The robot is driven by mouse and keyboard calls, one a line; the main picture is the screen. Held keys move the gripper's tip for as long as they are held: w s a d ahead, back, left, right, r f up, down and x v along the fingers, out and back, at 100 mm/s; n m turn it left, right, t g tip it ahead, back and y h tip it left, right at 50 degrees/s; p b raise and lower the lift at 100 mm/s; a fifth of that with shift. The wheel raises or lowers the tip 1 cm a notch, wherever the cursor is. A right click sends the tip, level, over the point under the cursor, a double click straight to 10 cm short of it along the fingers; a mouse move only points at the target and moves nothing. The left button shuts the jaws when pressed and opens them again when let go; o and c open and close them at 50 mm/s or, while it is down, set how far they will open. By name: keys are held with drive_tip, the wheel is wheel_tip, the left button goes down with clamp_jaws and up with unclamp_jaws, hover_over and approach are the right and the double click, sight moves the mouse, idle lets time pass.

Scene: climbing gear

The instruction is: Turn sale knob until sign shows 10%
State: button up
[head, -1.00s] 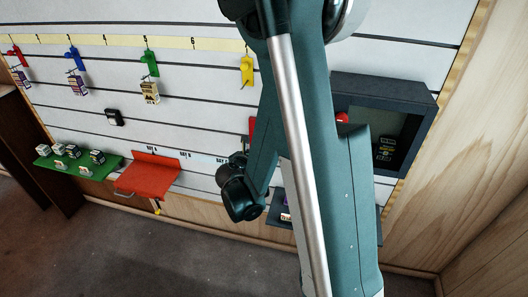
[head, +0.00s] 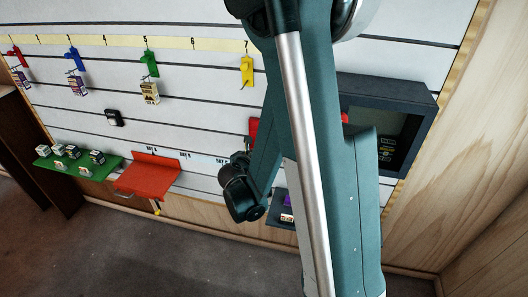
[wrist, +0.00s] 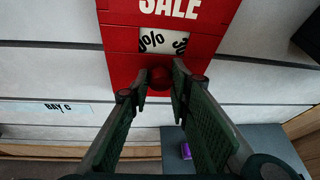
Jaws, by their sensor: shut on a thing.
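The red sale sign (wrist: 120,45) fills the upper middle of the wrist view, with white SALE lettering. Its white window (wrist: 164,41) shows a tilted percent sign at the left and part of a figure, perhaps a 3, cut off at the right; no whole number is readable. The round red sale knob (wrist: 160,77) sits just below the window. My gripper (wrist: 161,85) has a finger on each side of the knob, closed on it. In the head view only a red edge of the sign (head: 253,129) shows beside my arm; the knob and fingertips are hidden there.
A dark open-fronted box (head: 392,92) is mounted right of my arm, and a dark shelf with a purple item (wrist: 186,150) lies below right of the sign. A red shelf (head: 148,180) and a green shelf (head: 75,168) with small boxes are at the left.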

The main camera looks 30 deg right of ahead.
drive_tip(key=m+t+y+b, duration=0.1)
drive_tip(key=m, duration=0.2)
drive_tip(key=m+t+y+b, duration=0.1)
drive_tip(key=m+t+b, duration=0.1)
drive_tip(key=m, duration=0.1)
drive_tip(key=m+t+y+b, duration=0.2)
drive_tip(key=shift+s+d+f+m, duration=0.15)
drive_tip(key=shift+s+d+m, duration=0.15)
drive_tip(key=shift+m, duration=0.1)
idle(0.5)
drive_tip(key=o, duration=0.9)
drive_tip(key=shift+s, duration=0.1)
drive_tip(key=shift+v, duration=5.9)
drive_tip(key=shift+s+f, duration=0.1)
drive_tip(key=shift+f, duration=0.05)
